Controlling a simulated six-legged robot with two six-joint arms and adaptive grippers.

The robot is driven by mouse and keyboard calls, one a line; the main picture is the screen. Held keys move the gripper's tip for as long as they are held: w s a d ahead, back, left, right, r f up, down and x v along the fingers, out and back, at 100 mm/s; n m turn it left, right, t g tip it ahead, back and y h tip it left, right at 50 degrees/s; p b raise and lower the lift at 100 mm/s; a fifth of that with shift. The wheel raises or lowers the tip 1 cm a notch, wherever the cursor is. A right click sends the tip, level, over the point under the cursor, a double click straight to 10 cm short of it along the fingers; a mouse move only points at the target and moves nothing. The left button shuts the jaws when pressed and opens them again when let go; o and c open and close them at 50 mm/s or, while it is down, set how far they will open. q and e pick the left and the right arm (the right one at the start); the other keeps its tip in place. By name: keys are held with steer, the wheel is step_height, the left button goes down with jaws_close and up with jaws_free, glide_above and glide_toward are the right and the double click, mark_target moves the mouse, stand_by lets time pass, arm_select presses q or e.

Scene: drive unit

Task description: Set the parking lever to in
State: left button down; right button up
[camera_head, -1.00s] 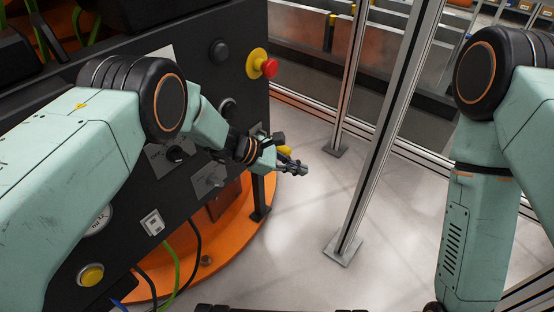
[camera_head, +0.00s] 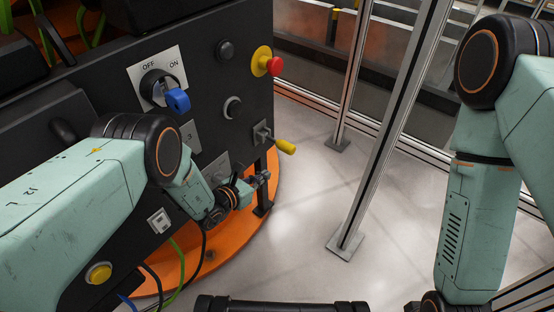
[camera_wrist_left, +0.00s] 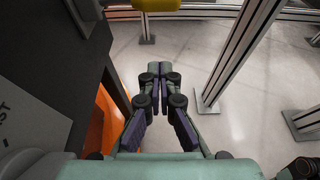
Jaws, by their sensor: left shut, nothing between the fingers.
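The parking lever appears to be the small lever with a yellow grip (camera_head: 285,146) on a grey bracket (camera_head: 262,132), low on the right side of the black panel. Its grip sticks out to the right, tilted slightly down. A yellow piece, likely the same grip, shows at the top edge of the left wrist view (camera_wrist_left: 158,5). My left gripper (camera_head: 264,178) is below the lever and apart from it, beside the panel's lower right edge. Its fingers (camera_wrist_left: 160,75) are shut and empty. My right arm is at the right; its gripper is out of view.
The black panel also carries a blue OFF/ON rotary switch (camera_head: 177,100), a red emergency button (camera_head: 275,66), black knobs (camera_head: 232,107) and a yellow button (camera_head: 98,273). An orange round base (camera_head: 240,235) lies below. Aluminium posts (camera_head: 385,130) stand right; floor between is clear.

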mark_target(281, 145)
arm_select(q)
steer(key=b+x, duration=0.7)
steer(key=x, duration=0.3)
steer(key=shift+r+p, duration=0.75)
steer(key=shift+r, duration=1.25)
arm_select(e)
steer(key=shift+f, duration=2.9)
arm_select(q)
steer(key=shift+s, duration=0.1)
steer(key=shift+a+r, duration=0.1)
arm_select(e)
steer(key=shift+d, duration=0.15)
